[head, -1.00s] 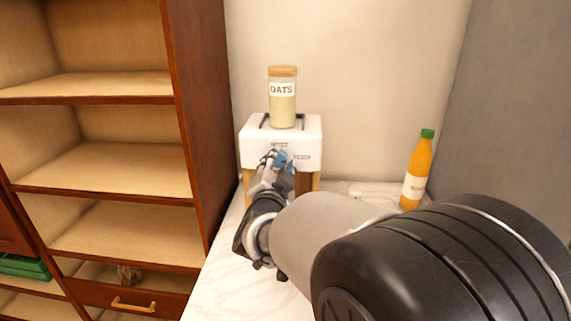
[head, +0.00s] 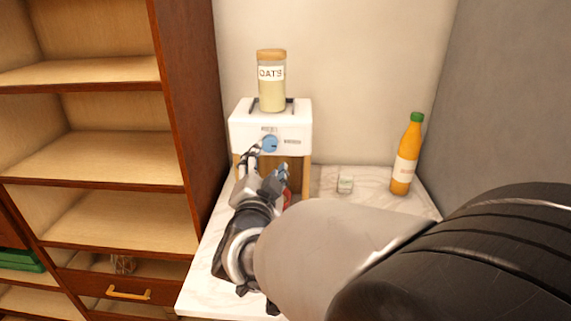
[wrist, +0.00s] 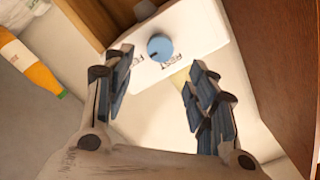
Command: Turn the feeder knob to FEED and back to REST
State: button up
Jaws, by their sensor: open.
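The feeder is a white box (head: 242,130) on wooden legs, with a jar of oats (head: 271,90) on top. Its round blue knob (head: 270,143) is on the front face, with one label above it and one to its right. In the wrist view the knob (wrist: 159,47) shows a small dark mark at its lower left. The label below it there reads REST; the left one is hard to read. My gripper (head: 268,161) is open and empty, apart from the knob, just in front of and below it. In the wrist view its fingers (wrist: 157,68) spread either side.
A red thing (head: 287,197) under the feeder is mostly hidden by my gripper. A wooden shelf unit (head: 185,110) rises close on the left.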

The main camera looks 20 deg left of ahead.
jog(key=v, duration=0.5)
jog(key=shift+d, duration=0.1)
